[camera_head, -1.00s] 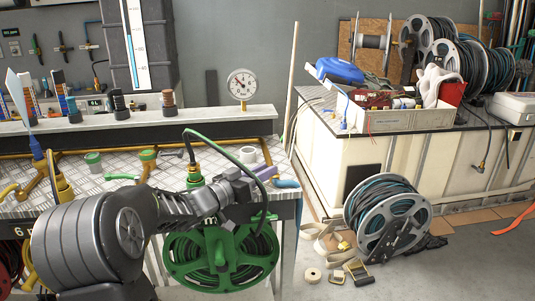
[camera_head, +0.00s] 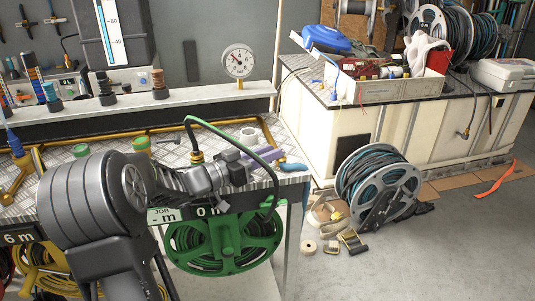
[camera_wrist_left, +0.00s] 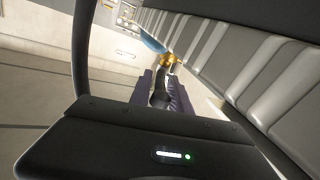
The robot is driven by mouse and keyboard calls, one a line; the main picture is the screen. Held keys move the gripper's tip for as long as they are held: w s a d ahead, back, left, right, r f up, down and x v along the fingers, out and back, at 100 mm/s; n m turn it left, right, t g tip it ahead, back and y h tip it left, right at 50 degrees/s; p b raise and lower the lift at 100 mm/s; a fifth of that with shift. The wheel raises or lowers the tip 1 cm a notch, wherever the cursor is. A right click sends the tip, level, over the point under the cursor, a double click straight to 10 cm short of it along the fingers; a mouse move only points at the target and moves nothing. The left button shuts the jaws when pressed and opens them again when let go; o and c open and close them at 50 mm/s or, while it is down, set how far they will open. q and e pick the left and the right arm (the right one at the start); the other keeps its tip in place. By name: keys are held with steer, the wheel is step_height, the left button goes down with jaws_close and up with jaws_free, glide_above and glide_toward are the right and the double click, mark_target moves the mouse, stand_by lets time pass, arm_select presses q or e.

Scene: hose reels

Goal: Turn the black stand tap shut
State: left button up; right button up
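My left gripper (camera_head: 264,157) is at the right front corner of the workbench, above the green hose reel (camera_head: 225,243). Its purple-grey fingers also show in the left wrist view (camera_wrist_left: 163,92). Between them there is a dark, rounded piece (camera_wrist_left: 159,86), possibly the black tap's handle. A brass fitting (camera_wrist_left: 171,60) is just past the fingertips, with a blue part (camera_wrist_left: 153,42) beyond it. A blue handle (camera_head: 293,167) lies just right of the fingers in the head view. Whether the fingers press on the dark piece cannot be told. The tap's body is mostly hidden. My right gripper is out of view.
A green hose (camera_head: 236,142) arches close over my left wrist. A tape roll (camera_head: 249,136) and green-lidded pots (camera_head: 141,143) are on the bench (camera_head: 110,143). A pressure gauge (camera_head: 238,62) stands behind.

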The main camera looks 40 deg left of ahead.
arm_select(q)
steer(key=shift+o, duration=0.9)
step_height(320, 180, up, 10)
steer(key=shift+p, duration=1.05)
